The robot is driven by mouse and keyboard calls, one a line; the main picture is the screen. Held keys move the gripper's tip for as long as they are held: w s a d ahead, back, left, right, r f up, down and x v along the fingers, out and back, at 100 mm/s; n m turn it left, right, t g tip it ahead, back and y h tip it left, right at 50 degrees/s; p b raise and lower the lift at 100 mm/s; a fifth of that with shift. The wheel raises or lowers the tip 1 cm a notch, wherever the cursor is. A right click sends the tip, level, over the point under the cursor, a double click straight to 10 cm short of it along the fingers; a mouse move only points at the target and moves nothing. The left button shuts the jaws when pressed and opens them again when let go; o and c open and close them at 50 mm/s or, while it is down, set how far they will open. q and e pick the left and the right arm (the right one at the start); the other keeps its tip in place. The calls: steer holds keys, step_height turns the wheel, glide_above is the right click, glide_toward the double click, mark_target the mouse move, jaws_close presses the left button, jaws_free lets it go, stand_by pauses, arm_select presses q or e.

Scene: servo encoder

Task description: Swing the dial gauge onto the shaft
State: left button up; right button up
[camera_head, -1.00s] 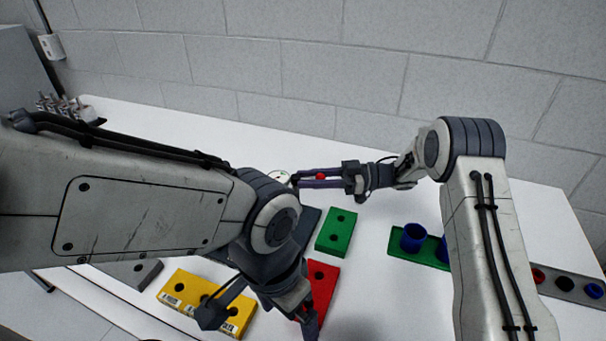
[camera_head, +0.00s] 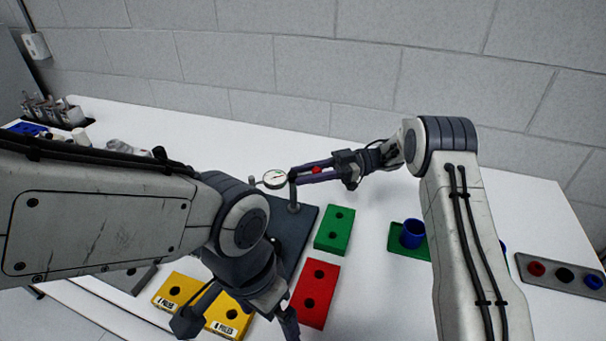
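The dial gauge (camera_head: 275,179) has a round white face and sits beside the top of a thin grey post (camera_head: 294,196). The post stands on a dark base plate (camera_head: 304,222), partly covered by my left arm. My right gripper (camera_head: 294,175) reaches in from the right, its fingertips at the post top close to the gauge. A red knob (camera_head: 317,170) shows between its dark fingers; whether they grip it is unclear. My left gripper (camera_head: 238,327) points down in front, fingers spread and empty. I cannot make out the shaft; my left arm may hide it.
A green block (camera_head: 335,229) and a red block (camera_head: 315,292) lie right of the plate. Yellow blocks (camera_head: 176,290) lie near the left gripper. A green tray (camera_head: 398,253) with a blue cup (camera_head: 412,234) and a grey button strip (camera_head: 560,274) are at right.

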steer(key=shift+o, duration=1.2)
steer(key=shift+w+d, duration=0.1)
steer(key=shift+d, duration=0.1)
steer(key=shift+a, duration=0.15)
steer(key=p+v, duration=0.2)
steer(key=v, duration=0.8)
steer(key=shift+d, duration=0.2)
